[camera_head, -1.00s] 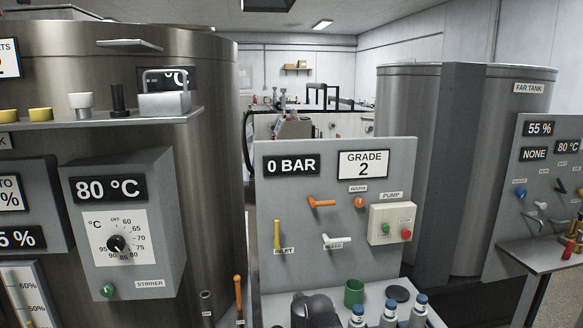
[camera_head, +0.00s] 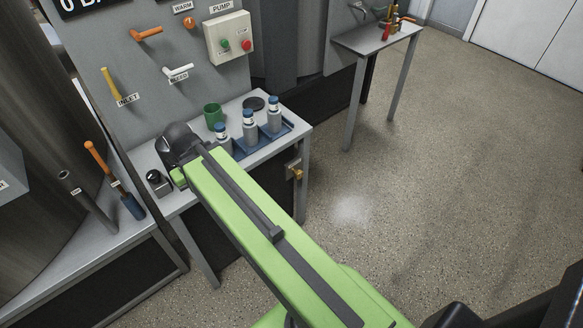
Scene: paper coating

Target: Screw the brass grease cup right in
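A small brass-coloured piece (camera_head: 297,174), which looks like the grease cup, sits at a grey bracket on the right end of the bench (camera_head: 300,128), below the top. It is too small to tell how far in it is screwed. My green arm crosses the middle of the view, and its dark far end is over the bench's left part. I cannot make out my gripper's fingers in this view. The brass piece stands apart from the visible arm, to its right.
A blue tray (camera_head: 286,130) with several blue-capped bottles stands on the bench, beside a green cup (camera_head: 213,116) and a black disc (camera_head: 253,103). The panel (camera_head: 140,75) with handles rises behind. Open floor (camera_head: 400,190) lies to the right. Another table (camera_head: 362,42) stands farther back.

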